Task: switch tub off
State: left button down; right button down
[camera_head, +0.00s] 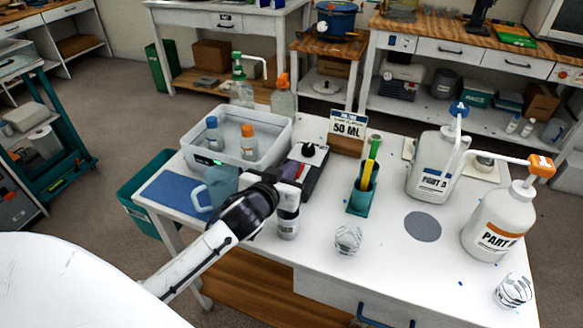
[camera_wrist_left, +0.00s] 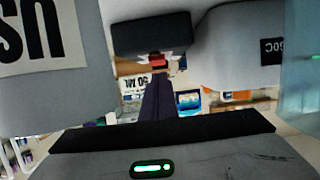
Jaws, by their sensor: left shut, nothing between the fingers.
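The white tub (camera_head: 236,140) stands on the left half of the table, with blue-capped and orange-capped bottles inside. A small green light (camera_head: 218,162) glows on its dark front panel. My left gripper (camera_head: 293,178) is to the right of the tub's front, beside a dark device with a black knob (camera_head: 309,150). In the left wrist view its dark fingers (camera_wrist_left: 158,95) are together and empty. A small red and white part (camera_wrist_left: 158,62) shows beyond their tips; whether they touch is unclear. The gripper hides part of the device. My right gripper is out of view.
A blue jug (camera_head: 221,184) stands left of my gripper, and a small jar (camera_head: 288,222) stands just in front. A teal holder (camera_head: 362,196), a 50 ML sign (camera_head: 347,126) and large white bottles (camera_head: 497,222) stand to the right. The table's front centre is partly clear.

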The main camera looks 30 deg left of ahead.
pick_arm(q)
jog(key=shift+r+p, duration=0.3)
notch_tip(320, 180, up, 2)
jog(key=shift+s+r+p, duration=0.1)
jog(key=shift+r+p, duration=0.1)
jog(key=shift+p, duration=0.75)
jog(key=shift+s+d+r+b, duration=0.15)
jog(key=shift+r+b, duration=0.2)
jog(key=shift+r, duration=0.45)
jog(key=s+d+b, duration=0.1)
jog(key=s, duration=0.9)
jog(key=shift+d+r, duration=0.2)
jog(key=shift+d, duration=0.1)
